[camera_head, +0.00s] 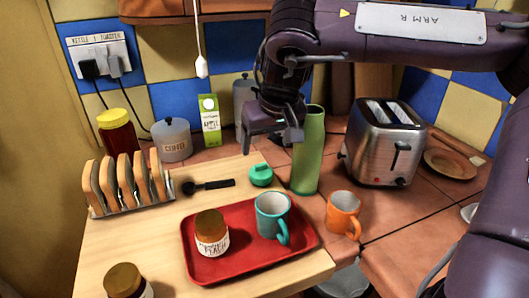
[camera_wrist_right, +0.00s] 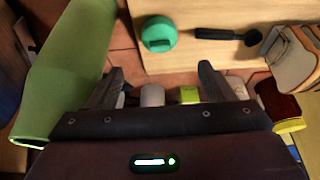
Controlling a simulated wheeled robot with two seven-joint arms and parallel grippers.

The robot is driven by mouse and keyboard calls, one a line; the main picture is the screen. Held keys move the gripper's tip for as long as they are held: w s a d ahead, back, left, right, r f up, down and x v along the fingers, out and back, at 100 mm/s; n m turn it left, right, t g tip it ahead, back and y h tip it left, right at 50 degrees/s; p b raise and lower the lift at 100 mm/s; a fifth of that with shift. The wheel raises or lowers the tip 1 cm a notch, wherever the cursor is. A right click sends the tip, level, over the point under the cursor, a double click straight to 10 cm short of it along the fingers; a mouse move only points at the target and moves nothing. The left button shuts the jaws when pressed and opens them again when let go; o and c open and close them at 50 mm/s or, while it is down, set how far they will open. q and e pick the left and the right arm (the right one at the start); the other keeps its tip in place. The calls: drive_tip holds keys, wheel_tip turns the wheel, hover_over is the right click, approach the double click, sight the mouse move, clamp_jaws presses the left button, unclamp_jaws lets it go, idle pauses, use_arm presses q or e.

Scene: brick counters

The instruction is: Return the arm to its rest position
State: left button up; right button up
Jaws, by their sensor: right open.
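My right arm, labelled ARM R, comes in from the upper right of the head view. Its gripper (camera_head: 273,133) hangs above the back edge of the wooden board, just left of the tall green bottle (camera_head: 309,155). In the right wrist view the two fingers (camera_wrist_right: 158,88) are apart with nothing held between them. The green bottle stands upright at the left of that view (camera_wrist_right: 62,75), beside the gripper; I cannot tell whether they touch. A teal lid (camera_head: 261,175) lies on the board below the gripper and also shows in the wrist view (camera_wrist_right: 159,34). My left gripper is not in view.
A red tray (camera_head: 250,261) holds a brown-lidded jar (camera_head: 211,234) and a teal mug (camera_head: 271,215). An orange mug (camera_head: 343,214), toaster (camera_head: 384,143), toast rack (camera_head: 128,205), black scoop (camera_head: 208,185), apple carton (camera_head: 209,121) and corn canister (camera_head: 172,140) stand around. A cord hangs above.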

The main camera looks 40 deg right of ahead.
drive_tip(key=shift+s+r, duration=0.2)
drive_tip(key=shift+r, duration=0.25)
